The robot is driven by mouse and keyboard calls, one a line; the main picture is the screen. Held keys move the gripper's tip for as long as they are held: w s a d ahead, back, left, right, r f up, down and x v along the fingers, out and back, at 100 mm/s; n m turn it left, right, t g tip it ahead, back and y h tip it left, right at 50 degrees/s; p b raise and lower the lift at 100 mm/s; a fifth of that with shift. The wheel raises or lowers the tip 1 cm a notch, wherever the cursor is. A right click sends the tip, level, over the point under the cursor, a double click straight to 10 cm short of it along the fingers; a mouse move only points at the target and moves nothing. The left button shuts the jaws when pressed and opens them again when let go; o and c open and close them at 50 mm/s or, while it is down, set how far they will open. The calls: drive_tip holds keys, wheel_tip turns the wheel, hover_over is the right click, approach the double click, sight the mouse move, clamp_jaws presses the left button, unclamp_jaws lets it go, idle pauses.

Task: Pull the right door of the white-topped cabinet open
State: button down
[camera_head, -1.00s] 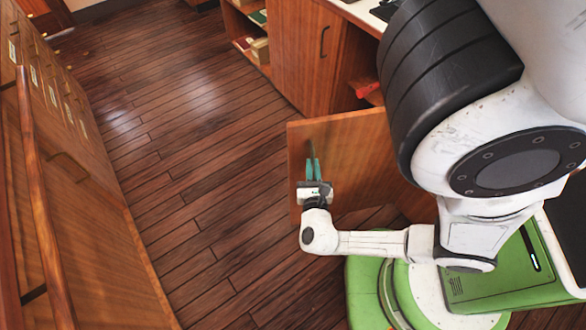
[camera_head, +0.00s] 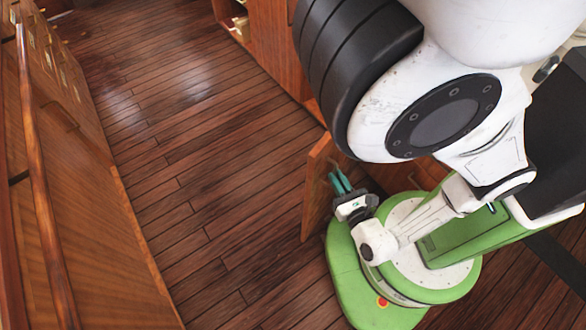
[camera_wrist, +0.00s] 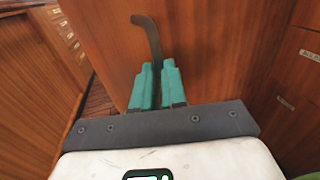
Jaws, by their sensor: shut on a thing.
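The right door (camera_head: 317,190) of the white-topped cabinet is a wooden panel standing swung out into the aisle. In the head view I see it narrow, almost edge-on. The cabinet body (camera_head: 272,45) is behind it, mostly hidden by my arm. My gripper (camera_head: 340,183) is at the door's face, with teal fingers. In the wrist view my gripper (camera_wrist: 156,82) is shut on the dark, curved door handle (camera_wrist: 149,35), whose upper end shows above the fingertips. The door's face (camera_wrist: 215,50) fills the middle of that view.
A long wooden drawer cabinet (camera_head: 75,150) with a rail (camera_head: 45,190) runs along the left. Wooden floor (camera_head: 215,170) between it and the door is clear. In the wrist view, labelled wooden fronts (camera_wrist: 295,100) stand close on the right.

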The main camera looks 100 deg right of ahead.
drive_tip(key=shift+s+a, duration=0.3)
drive_tip(key=shift+s, duration=0.55)
drive_tip(key=shift+s+a, duration=0.25)
drive_tip(key=shift+s, duration=0.55)
drive_tip(key=c, duration=1.2)
unclamp_jaws()
drive_tip(key=shift+d, duration=0.1)
drive_tip(key=shift+w, duration=0.15)
drive_tip(key=a, duration=0.3)
drive_tip(key=s+a, duration=0.1)
drive_tip(key=a, duration=0.6)
drive_tip(key=shift+s+a, duration=0.35)
drive_tip(key=shift+a, duration=0.05)
